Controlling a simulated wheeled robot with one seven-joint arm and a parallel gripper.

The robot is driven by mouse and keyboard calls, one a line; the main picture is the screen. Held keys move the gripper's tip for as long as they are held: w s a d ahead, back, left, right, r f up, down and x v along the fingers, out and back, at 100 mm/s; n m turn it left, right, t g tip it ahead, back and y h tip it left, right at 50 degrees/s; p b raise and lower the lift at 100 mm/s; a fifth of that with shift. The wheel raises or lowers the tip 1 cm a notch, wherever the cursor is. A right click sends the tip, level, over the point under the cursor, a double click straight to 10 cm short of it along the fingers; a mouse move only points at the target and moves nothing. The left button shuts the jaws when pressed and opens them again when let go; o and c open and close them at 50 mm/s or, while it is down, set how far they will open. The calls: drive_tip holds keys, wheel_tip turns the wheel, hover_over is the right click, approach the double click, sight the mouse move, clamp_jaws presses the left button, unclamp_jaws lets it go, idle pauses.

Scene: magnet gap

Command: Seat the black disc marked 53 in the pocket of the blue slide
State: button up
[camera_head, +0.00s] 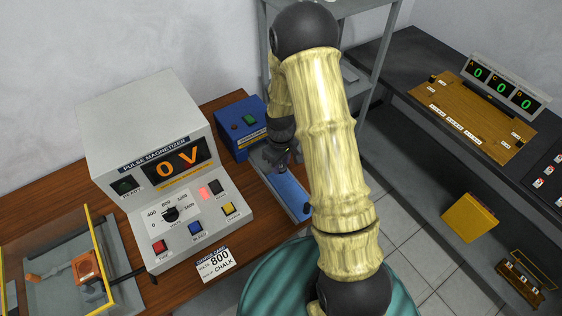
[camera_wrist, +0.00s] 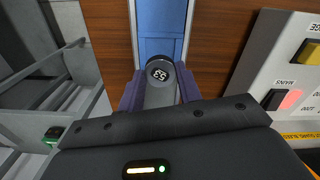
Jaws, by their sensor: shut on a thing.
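The black disc marked 53 (camera_wrist: 158,72) is between the fingertips of my gripper (camera_wrist: 160,90) in the wrist view. Its pale numbered face points toward the camera, with the number turned around. The blue slide (camera_wrist: 162,22) runs away just beyond the disc, in line with it. In the head view the blue slide (camera_head: 289,192) lies on the wooden bench, and my gripper (camera_head: 281,156) is low over its far end. I cannot tell whether the disc touches the slide. The pocket is not clearly visible, and my arm hides part of the slide.
The pulse magnetizer (camera_head: 150,160) stands left of the slide and reads 0 V. A grey shelf frame (camera_head: 376,60) rises behind my arm.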

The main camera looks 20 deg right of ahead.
sight(281, 179)
drive_tip(key=shift+f+b, duration=1.9)
drive_tip(key=shift+f, duration=0.85)
drive_tip(key=shift+f, duration=0.2)
drive_tip(key=o, duration=1)
drive_tip(key=c, duration=0.5)
drive_tip(key=shift+r+p, duration=1.65)
drive_tip(key=shift+r, duration=0.65)
